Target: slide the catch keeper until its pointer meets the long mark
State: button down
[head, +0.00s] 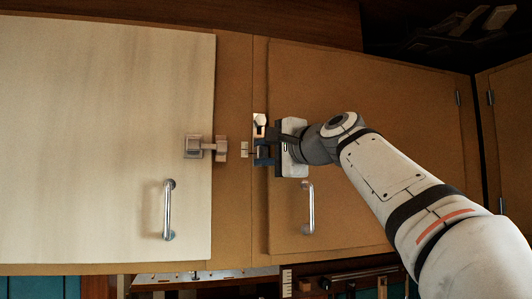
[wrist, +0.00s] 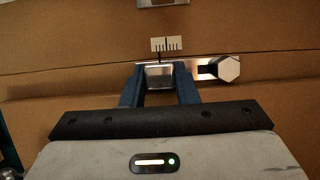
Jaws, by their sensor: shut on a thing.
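The catch keeper (wrist: 158,76) is a bright metal plate between the two blue fingers of my gripper (wrist: 160,92) in the wrist view. The fingers are shut on it. Its thin dark pointer (wrist: 159,57) reaches up to the white scale (wrist: 164,44). The pointer stands under the left part of the scale, and the long mark seems to lie slightly to its right. A slotted arm of the keeper runs right to a hex-headed bolt (wrist: 229,69). In the head view my gripper (head: 264,153) is at the keeper, mostly covering it; the small scale (head: 245,149) shows just left.
A latch (head: 207,148) sits on the pale left door (head: 100,140), level with the scale. Bar handles stand on the left door (head: 168,210) and the brown right door (head: 307,208). The right handle is close below my gripper.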

jog(key=shift+r+p, duration=0.55)
jog(key=shift+r, duration=0.05)
jog(key=shift+f, duration=0.15)
jog(key=c, duration=1.1)
grip_release()
jog(key=b+v, duration=0.3)
jog(key=v, duration=0.5)
